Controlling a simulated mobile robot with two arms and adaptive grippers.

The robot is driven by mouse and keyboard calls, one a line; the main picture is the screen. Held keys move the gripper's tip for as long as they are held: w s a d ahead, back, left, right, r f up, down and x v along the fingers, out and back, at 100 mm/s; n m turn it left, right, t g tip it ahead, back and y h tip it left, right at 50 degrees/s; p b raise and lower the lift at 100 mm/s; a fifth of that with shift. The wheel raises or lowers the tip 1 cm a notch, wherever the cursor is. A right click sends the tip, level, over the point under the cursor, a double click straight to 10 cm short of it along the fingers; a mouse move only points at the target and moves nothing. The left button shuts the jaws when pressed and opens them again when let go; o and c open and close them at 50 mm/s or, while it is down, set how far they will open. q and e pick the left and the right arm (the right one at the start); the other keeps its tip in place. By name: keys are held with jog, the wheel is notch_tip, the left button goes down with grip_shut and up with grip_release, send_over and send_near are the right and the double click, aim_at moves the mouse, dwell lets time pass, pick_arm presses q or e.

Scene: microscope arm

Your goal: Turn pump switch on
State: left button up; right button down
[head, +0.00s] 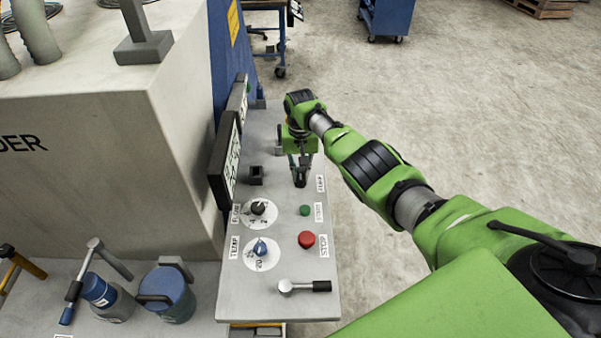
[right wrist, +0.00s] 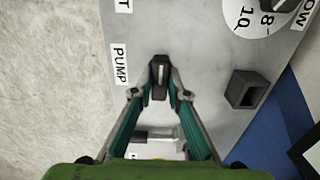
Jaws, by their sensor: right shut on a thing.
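The pump switch (head: 300,182) is a small black knob on the grey control panel (head: 285,283), beside the PUMP label (head: 320,184). In the right wrist view the switch (right wrist: 159,70) has a white line and sits between my fingertips, next to the PUMP label (right wrist: 120,65). My right gripper (head: 300,169) reaches down from above and is shut on the switch. It also shows in the right wrist view (right wrist: 161,93). The fingers partly cover the switch in the head view. My left gripper is not in view.
On the panel are a flow dial (head: 258,209), a blue temp dial (head: 261,248), a green start button (head: 305,210), a red stop button (head: 306,240) and a lever (head: 304,286). Open floor lies right.

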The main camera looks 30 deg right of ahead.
aim_at(301, 173)
jog(key=c, duration=2)
grip_release()
jog(key=shift+o, duration=0.2)
jog(key=shift+r, duration=0.15)
notch_tip(301, 173, up, 12)
